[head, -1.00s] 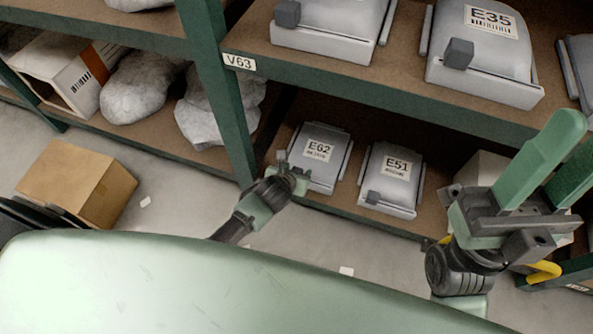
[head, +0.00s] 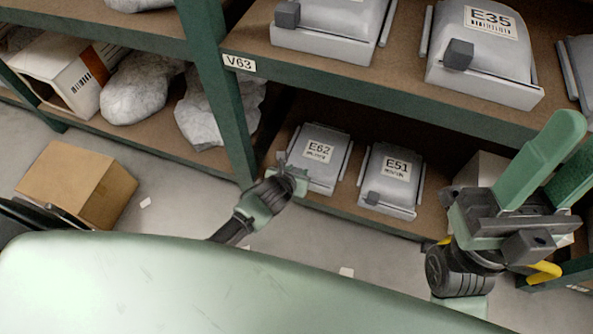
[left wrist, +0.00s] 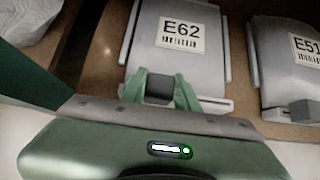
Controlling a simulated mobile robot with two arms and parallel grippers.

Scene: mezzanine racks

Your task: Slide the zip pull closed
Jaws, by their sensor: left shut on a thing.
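The grey pouch labelled E62 (head: 322,152) lies on the lower shelf in a pale tray. It also shows in the left wrist view (left wrist: 178,62). My left gripper (head: 287,168) is at its near left edge. In the left wrist view the two green fingers are shut on a dark grey block, the zip pull (left wrist: 159,88), at the pouch's near edge. The fingers hide the pull's sides. My right gripper (head: 552,165) is raised at the right of the head view, with its green fingers apart and nothing seen between them.
Pouch E51 (head: 393,172) lies just right of E62, with its own grey block. Pouch E35 (head: 487,42) and another are on the shelf above, whose green edge beam (head: 385,93) overhangs. A green upright (head: 222,95) stands left. A cardboard box (head: 75,185) is on the floor.

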